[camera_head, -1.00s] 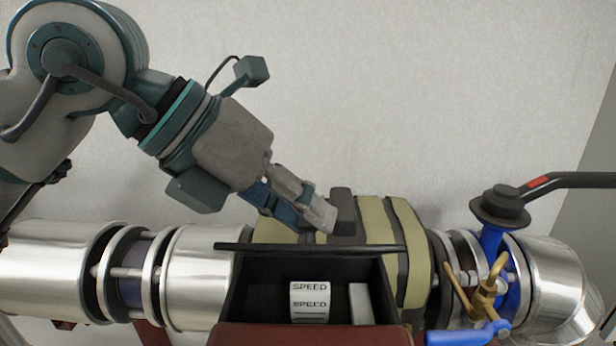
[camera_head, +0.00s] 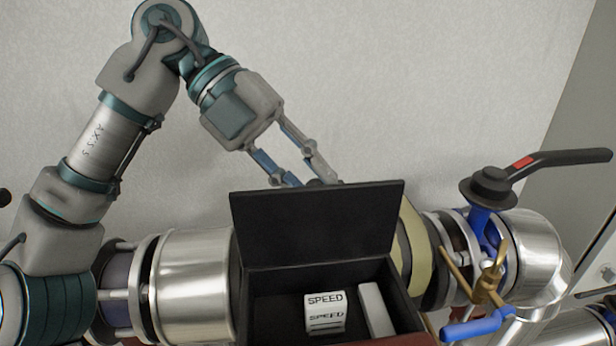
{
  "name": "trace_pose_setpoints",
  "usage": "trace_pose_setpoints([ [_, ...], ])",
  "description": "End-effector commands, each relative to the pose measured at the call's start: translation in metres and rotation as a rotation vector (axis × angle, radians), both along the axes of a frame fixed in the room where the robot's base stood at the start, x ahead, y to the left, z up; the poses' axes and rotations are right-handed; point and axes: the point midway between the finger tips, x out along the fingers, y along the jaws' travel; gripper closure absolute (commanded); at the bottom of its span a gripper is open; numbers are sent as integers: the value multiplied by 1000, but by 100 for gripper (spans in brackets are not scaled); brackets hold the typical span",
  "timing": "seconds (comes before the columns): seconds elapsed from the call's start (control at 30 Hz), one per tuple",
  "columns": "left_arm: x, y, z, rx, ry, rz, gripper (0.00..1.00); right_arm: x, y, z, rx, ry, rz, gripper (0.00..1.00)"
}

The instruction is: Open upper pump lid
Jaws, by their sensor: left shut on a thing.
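The upper pump lid (camera_head: 315,222) is a flat black plate. It stands raised at the back edge of the open black control box (camera_head: 252,305), with its inner face towards me. My left gripper (camera_head: 300,183) is behind the lid's top edge, shut on a dark part there that I take as belonging to the lid. The lid hides the fingertips and most of that part. Inside the box are a white block (camera_head: 324,312) marked SPEED and a plain pale block (camera_head: 376,308). My right gripper is not in view.
The box sits on a silver pipe (camera_head: 195,285) with a yellow-banded section (camera_head: 416,250). At the right are a blue valve with a black lever (camera_head: 560,160), a brass fitting (camera_head: 488,280) and a blue handle (camera_head: 478,326). The pale wall behind is bare.

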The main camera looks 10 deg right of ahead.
Motion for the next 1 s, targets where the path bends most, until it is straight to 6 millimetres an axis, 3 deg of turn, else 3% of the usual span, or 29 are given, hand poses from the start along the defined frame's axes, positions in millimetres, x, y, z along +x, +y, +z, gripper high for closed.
trace_pose_setpoints([
  [0.03,0,1,7,-23,21,2,100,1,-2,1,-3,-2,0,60],
  [0.37,6,3,6,-27,82,4,100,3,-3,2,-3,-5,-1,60],
  [0.73,7,3,7,-27,84,4,100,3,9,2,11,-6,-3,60],
  [0.77,7,3,7,-27,84,4,68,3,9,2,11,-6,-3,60],
  [0.8,7,3,7,-27,84,4,58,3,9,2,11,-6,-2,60],
  [0.83,7,3,6,-26,84,4,53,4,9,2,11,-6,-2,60],
  [1.0,8,1,3,-17,84,3,53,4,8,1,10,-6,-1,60],
])
